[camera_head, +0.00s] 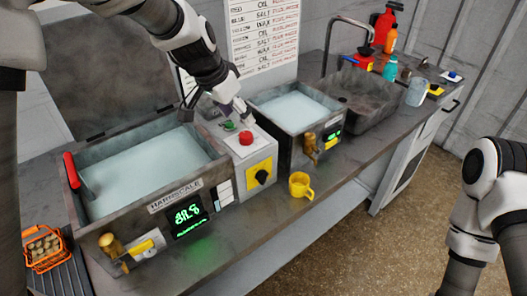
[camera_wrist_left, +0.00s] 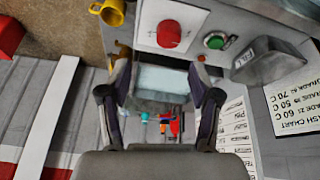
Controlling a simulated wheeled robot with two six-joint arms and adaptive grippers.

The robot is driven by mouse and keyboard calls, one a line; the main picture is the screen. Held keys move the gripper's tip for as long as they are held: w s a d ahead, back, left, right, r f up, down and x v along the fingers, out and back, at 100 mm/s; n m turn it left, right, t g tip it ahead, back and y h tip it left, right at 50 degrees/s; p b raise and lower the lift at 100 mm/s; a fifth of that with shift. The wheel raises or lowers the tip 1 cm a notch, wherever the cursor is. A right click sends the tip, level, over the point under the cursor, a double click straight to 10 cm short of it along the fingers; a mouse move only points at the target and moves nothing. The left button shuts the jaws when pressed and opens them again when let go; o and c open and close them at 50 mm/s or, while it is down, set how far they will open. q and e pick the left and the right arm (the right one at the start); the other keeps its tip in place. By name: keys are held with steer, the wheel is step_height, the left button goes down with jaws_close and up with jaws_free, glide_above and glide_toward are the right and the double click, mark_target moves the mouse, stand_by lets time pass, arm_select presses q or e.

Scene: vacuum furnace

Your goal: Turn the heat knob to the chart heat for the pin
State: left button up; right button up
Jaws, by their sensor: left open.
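A black knob on a yellow plate (camera_head: 262,177) is on the front of the grey control box (camera_head: 238,160); brass knobs (camera_head: 110,244) (camera_head: 311,148) are on the tank fronts. I cannot tell which is the heat knob. The left tank's green display (camera_head: 188,214) seems to read 81.8. A chart sheet in the left wrist view (camera_wrist_left: 296,97) is partly cut off, with lines ending in 70 C, 50 C and 60 C. I cannot make out the pin. My left gripper (camera_head: 215,103) is open and empty above the control box; its fingers also show in the wrist view (camera_wrist_left: 163,98).
A yellow mug (camera_head: 300,185) stands on the bench front. A sink (camera_head: 362,100) and bottles (camera_head: 390,38) are farther right. An orange basket (camera_head: 45,248) is at the left.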

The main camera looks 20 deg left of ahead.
mark_target(244, 134)
arm_select(q)
steer(key=f, duration=0.1)
steer(key=w+a+f, duration=0.1)
steer(key=f, duration=0.1)
steer(key=shift+w+a+f+p, duration=0.25)
steer(key=shift+w+f+p, duration=0.05)
steer(key=shift+w+p, duration=0.1)
steer(key=d+f, duration=0.1)
steer(key=w+d+f, duration=0.1)
steer(key=f, duration=0.1)
steer(key=shift+d+f, duration=0.15)
steer(key=shift+f, duration=0.05)
steer(key=shift+w+f, duration=0.1)
steer(key=shift+f, duration=0.2)
steer(key=shift+w+a+f, duration=0.1)
steer(key=shift+a+f, duration=0.1)
steer(key=shift+a, duration=0.1)
steer(key=shift+d+r, duration=0.1)
steer(key=c, duration=1.1)
